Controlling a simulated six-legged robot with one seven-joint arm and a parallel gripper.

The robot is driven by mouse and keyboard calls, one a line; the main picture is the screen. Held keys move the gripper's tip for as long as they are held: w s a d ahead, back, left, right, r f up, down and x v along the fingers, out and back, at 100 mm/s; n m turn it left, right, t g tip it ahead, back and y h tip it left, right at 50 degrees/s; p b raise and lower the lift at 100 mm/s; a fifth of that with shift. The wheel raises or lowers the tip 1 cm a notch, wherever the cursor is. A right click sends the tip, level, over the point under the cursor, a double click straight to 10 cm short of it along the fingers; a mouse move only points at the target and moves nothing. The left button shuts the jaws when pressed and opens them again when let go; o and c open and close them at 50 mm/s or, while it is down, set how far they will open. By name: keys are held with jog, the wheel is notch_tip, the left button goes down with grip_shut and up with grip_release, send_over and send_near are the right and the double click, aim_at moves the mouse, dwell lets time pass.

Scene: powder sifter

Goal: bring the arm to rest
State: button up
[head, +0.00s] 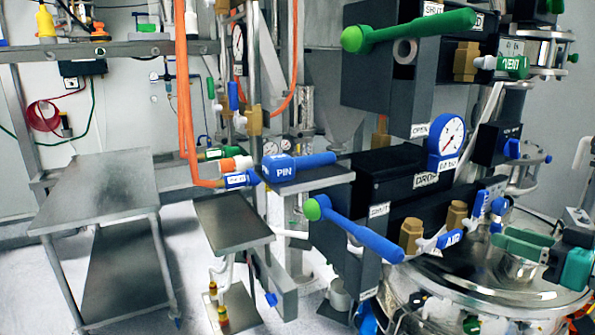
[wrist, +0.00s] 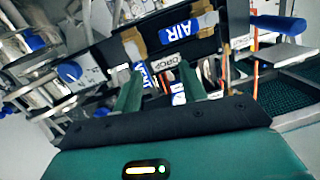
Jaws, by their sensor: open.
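My gripper (wrist: 160,72) shows in the wrist view, with its two green fingers apart and nothing seen between them. Its wide green body and black edge fill the bottom of that view. In the head view, my gripper (head: 508,242) appears at the right, above the shiny round vessel lid (head: 470,284). Its fingers point left, toward the valve with the blue AIR label (head: 449,240). The AIR label (wrist: 177,31) also shows beyond the fingers in the wrist view, upside down. I cannot tell whether the fingers touch anything.
A dark valve block with a blue lever (head: 360,236) and a green lever (head: 415,30) stands left of my gripper. A blue PIN handle (head: 300,165) sits further left.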

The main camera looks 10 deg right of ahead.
jog(key=s+a+f+m+g+h, duration=0.1)
jog(key=s+a+f+g+h, duration=0.1)
jog(key=a+f, duration=0.6)
jog(key=s+a+f+m+g+h, duration=0.2)
jog(key=a+f+g+h, duration=0.3)
jog(key=a, duration=1.3)
notch_tip(320, 180, down, 4)
jog(key=shift+s+f+m+g, duration=0.15)
jog(key=shift+s+m+g, duration=0.15)
jog(key=shift+s+g, duration=0.65)
